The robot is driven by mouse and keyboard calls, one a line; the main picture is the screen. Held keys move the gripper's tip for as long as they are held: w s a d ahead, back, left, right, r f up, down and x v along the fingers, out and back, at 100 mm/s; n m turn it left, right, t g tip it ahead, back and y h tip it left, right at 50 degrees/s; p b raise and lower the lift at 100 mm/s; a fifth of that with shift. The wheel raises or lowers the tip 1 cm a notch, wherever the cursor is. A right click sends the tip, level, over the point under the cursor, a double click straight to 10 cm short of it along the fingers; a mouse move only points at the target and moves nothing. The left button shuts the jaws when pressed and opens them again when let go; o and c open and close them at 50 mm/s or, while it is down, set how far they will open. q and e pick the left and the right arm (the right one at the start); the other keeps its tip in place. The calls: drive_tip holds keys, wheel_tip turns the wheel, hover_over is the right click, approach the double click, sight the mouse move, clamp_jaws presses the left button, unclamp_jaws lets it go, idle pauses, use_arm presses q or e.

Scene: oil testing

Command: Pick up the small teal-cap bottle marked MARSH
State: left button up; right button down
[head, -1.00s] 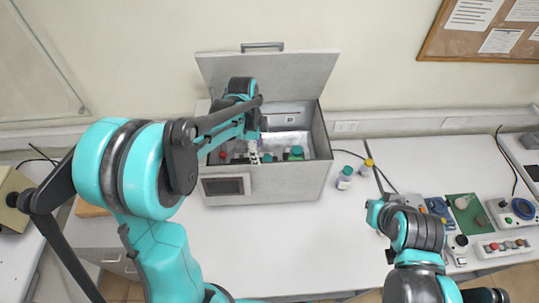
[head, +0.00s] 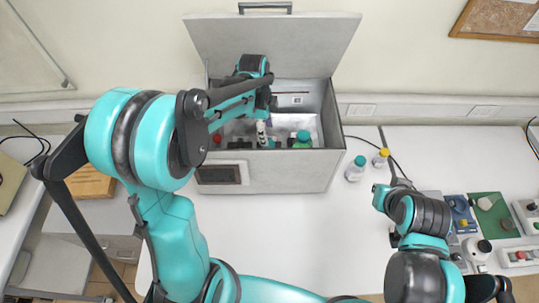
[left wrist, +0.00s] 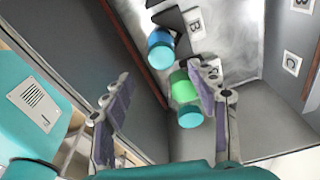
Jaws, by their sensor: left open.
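My left gripper (head: 262,134) reaches down into the open grey box (head: 285,172); its jaws (left wrist: 160,85) are open and empty in the left wrist view. A green bottle with a teal cap (left wrist: 189,116) is close beside the right-hand finger, partly covered by it. A blue bottle with a teal cap (left wrist: 160,55) lies farther in, beyond the fingertips. A green and teal bottle also shows in the head view (head: 303,140). Another small teal-cap bottle (head: 356,168) stands on the table right of the box. I cannot read MARSH on any bottle. My right gripper's fingers do not show.
The box lid (head: 275,45) stands open at the back. A yellow-cap bottle (head: 381,158) stands outside the box at right. A red cap (head: 217,138) shows inside at left. Switches and a green board (head: 494,215) lie at far right. White table is clear before the box.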

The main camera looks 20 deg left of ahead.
use_arm(q)
drive_tip(key=shift+s+f, duration=0.1)
drive_tip(key=shift+f, duration=0.55)
drive_tip(key=f, duration=0.6)
drive_tip(key=shift+w+d+f+p, duration=0.3)
drive_tip(key=shift+d+f+p, duration=0.05)
drive_tip(key=shift+d+f, duration=0.05)
clamp_jaws()
